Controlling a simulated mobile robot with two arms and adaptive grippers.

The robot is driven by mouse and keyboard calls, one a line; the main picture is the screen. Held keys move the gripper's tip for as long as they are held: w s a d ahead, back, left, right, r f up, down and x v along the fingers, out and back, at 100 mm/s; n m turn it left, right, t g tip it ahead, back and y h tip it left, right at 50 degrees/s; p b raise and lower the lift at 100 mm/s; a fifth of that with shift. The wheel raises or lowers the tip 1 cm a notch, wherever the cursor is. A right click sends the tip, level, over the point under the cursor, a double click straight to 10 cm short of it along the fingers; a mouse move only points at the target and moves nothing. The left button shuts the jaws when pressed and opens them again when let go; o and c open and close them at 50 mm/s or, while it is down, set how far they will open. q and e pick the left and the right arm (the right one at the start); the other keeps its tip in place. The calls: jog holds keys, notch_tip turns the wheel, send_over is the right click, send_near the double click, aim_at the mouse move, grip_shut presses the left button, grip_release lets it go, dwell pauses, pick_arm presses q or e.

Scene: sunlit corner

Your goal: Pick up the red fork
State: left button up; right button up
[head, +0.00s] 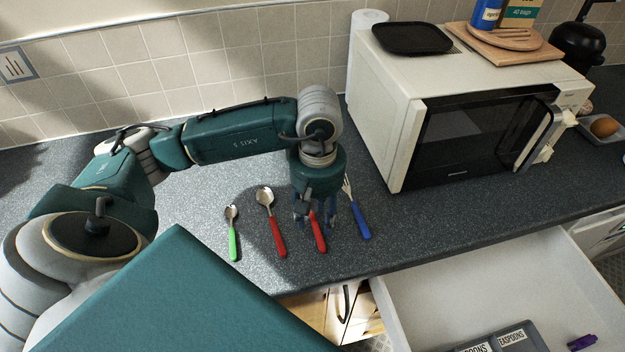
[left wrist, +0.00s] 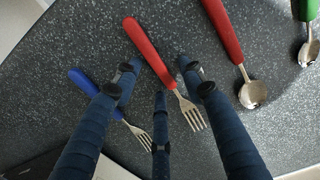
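The red fork (head: 319,232) lies on the dark speckled counter, its upper part hidden by my left gripper (head: 314,210) in the head view. In the left wrist view the red fork (left wrist: 148,50) shows whole, its metal tines toward the bottom. My left gripper (left wrist: 160,76) is open, pointing down over the fork, with its blue fingers spread on both sides of it. I see no clear grip on the fork. How far the fingertips are above the counter is hard to tell. My right gripper is not in view.
A red spoon (head: 275,228) and a green spoon (head: 234,236) lie left of the fork; a blue fork (head: 360,220) lies close on its right. A microwave (head: 400,120) stands behind right. An open drawer (head: 480,275) is at front right.

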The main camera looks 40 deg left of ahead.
pick_arm(q)
grip_shut()
jog(key=shift+r, duration=0.15)
jog(key=shift+r, duration=0.25)
notch_tip(320, 180, up, 8)
jog(key=b, duration=0.2)
notch_tip(320, 180, up, 11)
jog(key=p, duration=0.2)
send_over(317, 223)
jog(key=shift+w+a+r, duration=0.15)
jog(key=shift+w+a, duration=0.05)
jog(key=shift+w, duration=0.05)
